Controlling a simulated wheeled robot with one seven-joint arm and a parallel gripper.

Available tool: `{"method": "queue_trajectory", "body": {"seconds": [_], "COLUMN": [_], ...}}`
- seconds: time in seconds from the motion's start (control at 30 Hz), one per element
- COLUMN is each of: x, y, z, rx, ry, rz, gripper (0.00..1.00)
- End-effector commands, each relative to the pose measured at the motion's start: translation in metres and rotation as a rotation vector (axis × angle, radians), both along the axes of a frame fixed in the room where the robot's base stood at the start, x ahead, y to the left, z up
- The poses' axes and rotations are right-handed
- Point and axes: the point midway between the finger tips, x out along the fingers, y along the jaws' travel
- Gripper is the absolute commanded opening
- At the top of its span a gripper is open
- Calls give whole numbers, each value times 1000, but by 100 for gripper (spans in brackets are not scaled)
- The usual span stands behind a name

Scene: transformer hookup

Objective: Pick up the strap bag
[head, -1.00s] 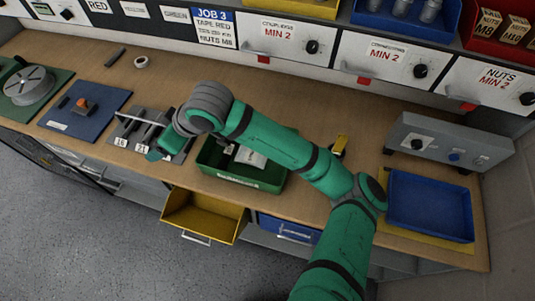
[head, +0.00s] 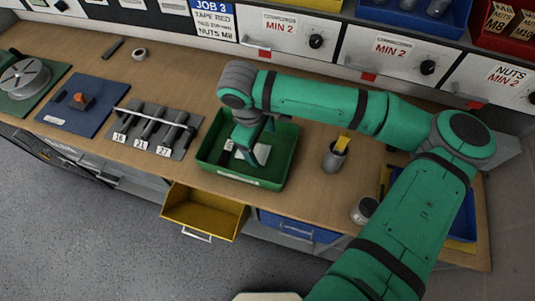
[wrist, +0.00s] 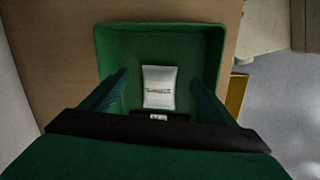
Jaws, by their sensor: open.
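The strap bag is most likely the small white packet with a printed line (wrist: 159,88) lying on the floor of the green tray (wrist: 160,35). In the head view the tray (head: 283,157) stands on the bench, and the packet is mostly hidden by my gripper. My gripper (head: 252,157) points down over the tray. In the wrist view its two fingers (wrist: 158,85) are spread wide, one on each side of the packet, with nothing between them held. I cannot tell how far above the packet the fingertips are.
A grey cup with a yellow item (head: 334,158) stands right of the tray. A yellow drawer (head: 203,212) hangs open below the bench edge. Wall drawers (head: 290,35) line the back.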

Motion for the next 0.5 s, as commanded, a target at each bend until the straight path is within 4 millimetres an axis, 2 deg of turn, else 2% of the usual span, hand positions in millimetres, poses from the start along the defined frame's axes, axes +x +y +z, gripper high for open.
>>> {"method": "queue_trajectory", "body": {"seconds": [0.1,0.27,0.5], "x": [1,2,4], "y": [-2,-3,-14], "z": [-12,-20,-51], "rx": [0,1,1], "ry": [1,0,2], "rz": [0,1,0], "gripper": [80,80,80]}}
